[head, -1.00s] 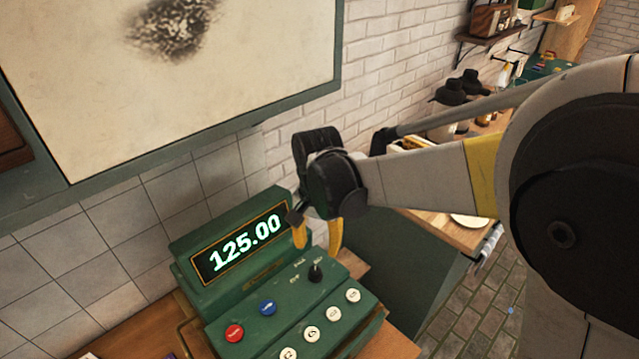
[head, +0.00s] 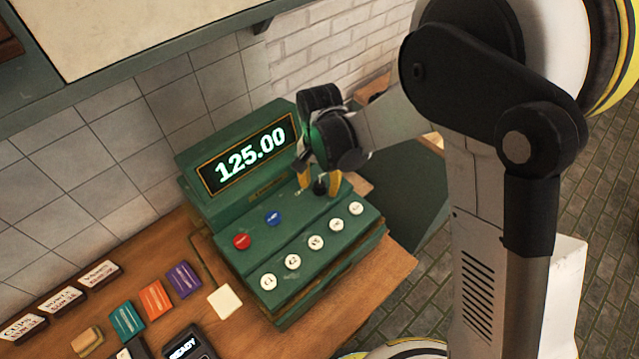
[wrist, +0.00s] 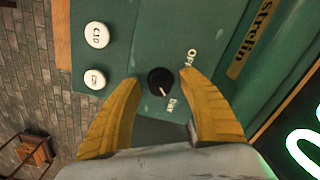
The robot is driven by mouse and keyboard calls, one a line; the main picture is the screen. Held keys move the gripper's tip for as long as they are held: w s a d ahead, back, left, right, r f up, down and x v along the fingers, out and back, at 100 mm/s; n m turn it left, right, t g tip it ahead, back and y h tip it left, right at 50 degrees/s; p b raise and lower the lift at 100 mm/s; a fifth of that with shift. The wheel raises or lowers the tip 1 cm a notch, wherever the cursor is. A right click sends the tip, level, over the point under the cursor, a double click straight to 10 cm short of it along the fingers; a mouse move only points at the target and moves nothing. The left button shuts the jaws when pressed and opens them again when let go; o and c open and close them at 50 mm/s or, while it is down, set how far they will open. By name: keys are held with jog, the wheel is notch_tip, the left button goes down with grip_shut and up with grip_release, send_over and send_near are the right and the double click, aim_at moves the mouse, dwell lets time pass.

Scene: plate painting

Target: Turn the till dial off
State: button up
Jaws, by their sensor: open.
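The green till (head: 225,215) stands on the wooden counter, its display reading 125.00. Its dial is a small round black knob (wrist: 160,81) with a white pointer mark, which points toward the ON label (wrist: 171,104). The OFF label (wrist: 191,57) is on the other side, toward the display. My gripper (head: 319,186) is open, its yellow fingers low over the till's right end. In the wrist view, the fingertips (wrist: 159,78) stand on either side of the knob, with visible gaps. In the head view, the fingers partly hide the dial.
A red button (head: 242,241), a blue button (head: 273,218) and several white keys (head: 316,242) sit left of and in front of the dial. Colored blocks, a white square (head: 225,301) and a card reader (head: 188,345) lie on the counter at left. The tiled wall is close behind.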

grip_shut()
jog(key=shift+n, duration=0.3)
jog(key=n+b, duration=0.2)
jog(key=n, duration=0.1)
jog(key=shift+f+n+b, duration=0.1)
jog(key=shift+n+b, duration=0.2)
jog(key=shift+b, duration=0.05)
jog(key=n+b, duration=0.2)
jog(key=n, duration=0.2)
jog(key=shift+n, duration=0.3)
jog(key=n+b, duration=0.1)
jog(key=n, duration=0.3)
jog(key=n+b, duration=0.1)
jog(key=n, duration=0.4)
jog(key=shift+b, duration=0.3)
